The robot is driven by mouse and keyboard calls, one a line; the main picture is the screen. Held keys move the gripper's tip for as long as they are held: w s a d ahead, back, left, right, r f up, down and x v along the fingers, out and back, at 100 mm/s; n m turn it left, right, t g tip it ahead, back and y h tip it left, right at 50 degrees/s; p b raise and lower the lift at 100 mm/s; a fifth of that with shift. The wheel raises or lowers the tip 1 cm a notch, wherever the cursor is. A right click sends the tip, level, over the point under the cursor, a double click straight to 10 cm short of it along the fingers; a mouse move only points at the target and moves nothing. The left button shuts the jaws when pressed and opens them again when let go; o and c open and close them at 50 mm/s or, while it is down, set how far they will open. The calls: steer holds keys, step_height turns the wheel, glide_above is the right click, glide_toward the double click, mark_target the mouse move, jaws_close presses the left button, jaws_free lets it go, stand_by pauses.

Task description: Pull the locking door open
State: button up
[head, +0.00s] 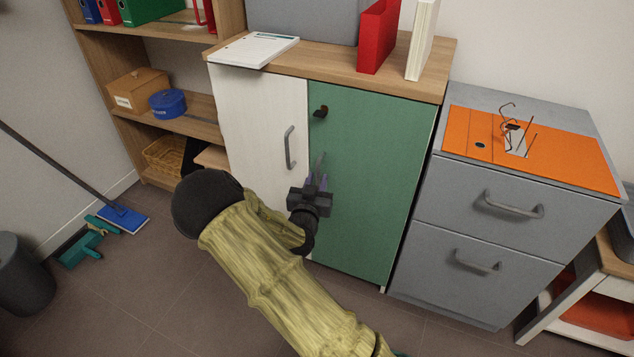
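The cabinet has a green right door (372,180) and a white left door (262,125), and both look shut. A small dark latch or knob (320,112) sits near the green door's upper left corner. A grey bar handle (290,148) is on the white door near its right edge. My gripper (316,178) is in front of the green door's left edge, below the dark knob. A thin grey upright piece shows at the fingertips; I cannot tell whether it is a handle. The gripper body hides what is between the fingers.
A grey drawer unit (490,235) with an orange board (560,150) on top stands close to the right. Red (378,35) and white binders stand on the cabinet top. Open shelves (180,120) are at left.

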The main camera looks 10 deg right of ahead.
steer(key=shift+w+d, duration=0.35)
steer(key=shift+w, duration=0.3)
jaws_close()
steer(key=shift+a, duration=0.1)
